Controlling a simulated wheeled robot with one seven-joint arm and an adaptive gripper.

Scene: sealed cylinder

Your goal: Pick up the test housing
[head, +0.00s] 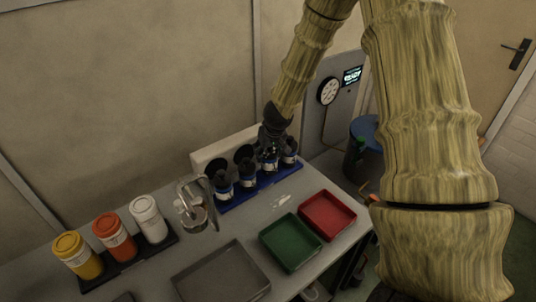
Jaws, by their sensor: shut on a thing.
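Several dark cylindrical housings with blue and white bands stand in a row in a blue rack (236,200) at the back of the bench. One of them stands at the left end (224,191), and another is beside it (248,176). My gripper (269,156) is over the right part of the row, pointing down. It is shut on the test housing (269,165), of which only a little shows below the fingers. I cannot tell whether this housing is still seated in the rack or lifted slightly.
A clear jug (195,207) stands just left of the rack. Yellow (78,256), orange (115,238) and white (149,220) jars stand at the left. Grey (222,279), green (291,243) and red (327,215) trays lie in front. A gauge panel (341,100) stands behind right.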

